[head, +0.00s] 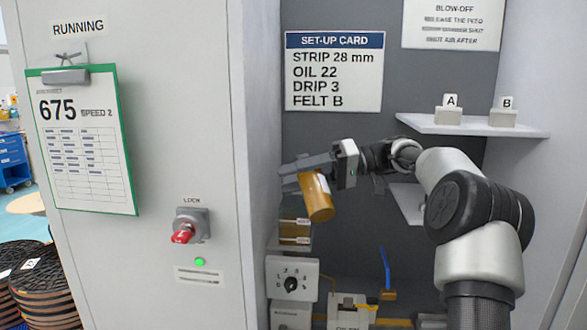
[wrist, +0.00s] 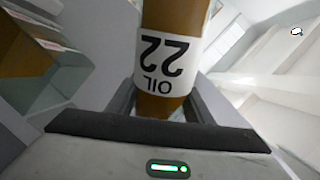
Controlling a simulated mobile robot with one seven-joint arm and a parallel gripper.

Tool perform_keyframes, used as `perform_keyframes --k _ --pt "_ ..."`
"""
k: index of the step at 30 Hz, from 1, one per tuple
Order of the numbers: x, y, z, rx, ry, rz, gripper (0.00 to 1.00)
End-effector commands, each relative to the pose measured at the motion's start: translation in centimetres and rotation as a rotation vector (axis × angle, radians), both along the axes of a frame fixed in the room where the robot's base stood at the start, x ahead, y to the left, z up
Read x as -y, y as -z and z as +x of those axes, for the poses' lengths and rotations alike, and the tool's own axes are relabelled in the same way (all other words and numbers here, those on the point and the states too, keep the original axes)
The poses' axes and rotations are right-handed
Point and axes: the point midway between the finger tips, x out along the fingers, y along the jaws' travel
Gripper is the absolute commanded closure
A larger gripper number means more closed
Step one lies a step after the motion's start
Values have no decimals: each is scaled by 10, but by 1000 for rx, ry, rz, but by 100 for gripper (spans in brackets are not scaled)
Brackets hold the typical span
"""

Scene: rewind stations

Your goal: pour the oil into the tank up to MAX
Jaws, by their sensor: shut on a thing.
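An amber oil bottle (head: 319,202) is in the jaws of my gripper (head: 303,169). Its white label reads OIL 22, upside down in the wrist view (wrist: 166,62). In the head view the bottle is tilted, just above and right of the tank. The tank (head: 294,238) is a small clear box with amber oil in it and pale marks on its front, too small to read. The cabinet edge hides its left part. An amber surface with pale tags at the wrist view's left (wrist: 25,55) looks like the tank. I cannot see any oil flowing.
A dial box (head: 291,284) sits below the tank. A blue-handled brush (head: 386,270) stands lower right. A shelf (head: 470,126) holds tags A and B. The set-up card (head: 333,71) reads OIL 22. The cabinet (head: 150,250) with a red lock key (head: 183,234) stands close left.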

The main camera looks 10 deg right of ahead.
Motion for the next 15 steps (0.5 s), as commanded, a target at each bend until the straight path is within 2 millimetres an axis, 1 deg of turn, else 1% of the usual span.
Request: perform_keyframes --k 1,6,15 --pt "0 -2 -1 -16 -1 0 86" --pt "0 2 -2 -61 -1 -3 86" --pt "0 5 -3 -82 -1 -6 86"
